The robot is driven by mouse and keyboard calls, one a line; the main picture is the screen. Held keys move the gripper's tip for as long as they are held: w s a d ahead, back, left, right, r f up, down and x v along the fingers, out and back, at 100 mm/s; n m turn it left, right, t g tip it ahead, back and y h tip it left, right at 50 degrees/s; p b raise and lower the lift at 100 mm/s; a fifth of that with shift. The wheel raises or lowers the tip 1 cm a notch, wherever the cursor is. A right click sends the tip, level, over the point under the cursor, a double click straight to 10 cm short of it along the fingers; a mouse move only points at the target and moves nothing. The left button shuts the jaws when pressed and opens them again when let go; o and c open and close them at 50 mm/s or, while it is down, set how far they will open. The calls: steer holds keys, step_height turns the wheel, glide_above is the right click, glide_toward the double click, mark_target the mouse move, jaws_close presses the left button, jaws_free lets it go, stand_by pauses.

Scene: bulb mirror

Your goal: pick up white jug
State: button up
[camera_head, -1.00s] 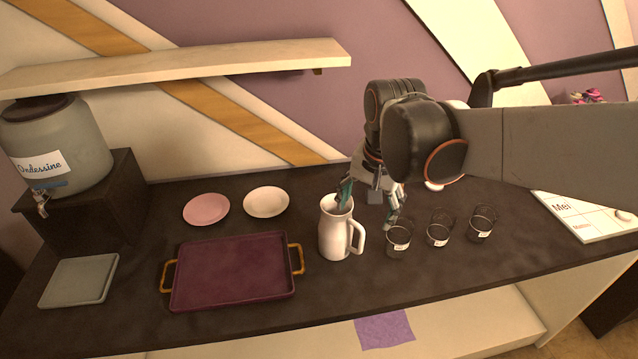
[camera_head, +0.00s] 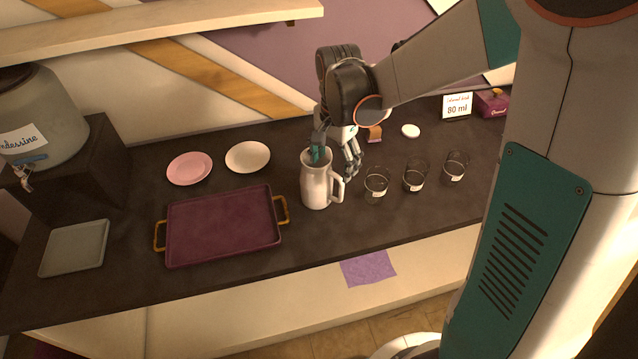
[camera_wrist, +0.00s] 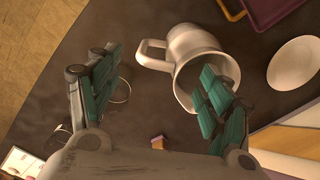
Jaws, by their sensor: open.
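The white jug (camera_head: 316,188) stands upright on the dark counter, with its handle to the right in the head view. In the wrist view the jug (camera_wrist: 197,45) shows its open mouth, with the handle at the left. My gripper (camera_head: 336,166) is open at the jug's top. One teal-padded finger reaches into the jug's mouth and the other is outside, on the handle side. In the wrist view my gripper (camera_wrist: 160,88) has its fingers wide apart, with the rim and handle between them. I cannot tell whether either finger touches the jug.
Several glasses stand close to the right, the nearest glass (camera_head: 376,184) just beside the handle. A purple tray (camera_head: 222,228) lies left, with a pink plate (camera_head: 190,168) and white plate (camera_head: 248,157) behind. A shelf (camera_head: 160,25) overhangs the back left.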

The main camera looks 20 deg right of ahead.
mark_target(335, 174)
steer(key=shift+d+f+b, duration=0.15)
steer(key=shift+f+b, duration=0.25)
steer(key=shift+f, duration=1.1)
steer(key=shift+d+f+b, duration=0.1)
steer(key=shift+f+b, duration=0.25)
steer(key=shift+f, duration=1.1)
steer(key=shift+c, duration=0.2)
jaws_close()
